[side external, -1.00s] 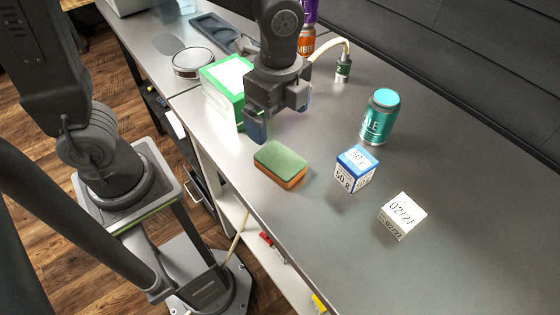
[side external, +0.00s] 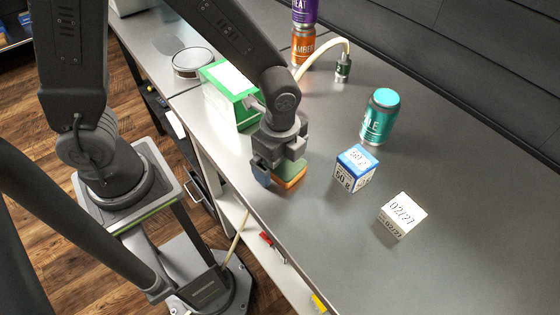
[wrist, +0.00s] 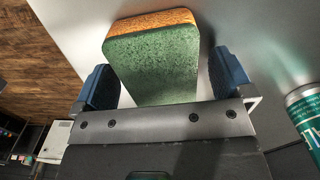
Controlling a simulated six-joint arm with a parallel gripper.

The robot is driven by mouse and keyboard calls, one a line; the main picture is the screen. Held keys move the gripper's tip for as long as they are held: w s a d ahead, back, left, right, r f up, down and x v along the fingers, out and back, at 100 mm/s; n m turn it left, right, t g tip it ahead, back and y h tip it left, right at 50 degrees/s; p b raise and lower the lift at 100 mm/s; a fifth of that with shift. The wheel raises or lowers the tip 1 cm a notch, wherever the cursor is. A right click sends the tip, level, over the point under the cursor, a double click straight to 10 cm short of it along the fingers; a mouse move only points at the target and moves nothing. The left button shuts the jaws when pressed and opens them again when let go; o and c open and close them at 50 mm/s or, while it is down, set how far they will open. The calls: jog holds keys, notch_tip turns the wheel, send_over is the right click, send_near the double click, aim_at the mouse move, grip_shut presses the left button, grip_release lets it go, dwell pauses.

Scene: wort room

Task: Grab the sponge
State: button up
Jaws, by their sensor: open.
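The sponge (side external: 291,181) has a green top and an orange lower layer and lies flat near the front edge of the grey counter. My gripper (side external: 277,178) is down over it in the side view and hides much of it. In the wrist view the sponge (wrist: 152,62) lies between the two blue fingers of my gripper (wrist: 163,82). The fingers are open, one on each side, with a gap showing at the left and right of the sponge.
A blue and white box (side external: 355,168) and a white box (side external: 402,215) stand to the right. A teal can (side external: 379,118) is behind them, and a green box (side external: 229,92) is behind my gripper. The counter (side external: 480,190) is clear at the far right.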

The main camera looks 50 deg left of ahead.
jog(key=c, duration=1)
jog(key=shift+r, duration=0.1)
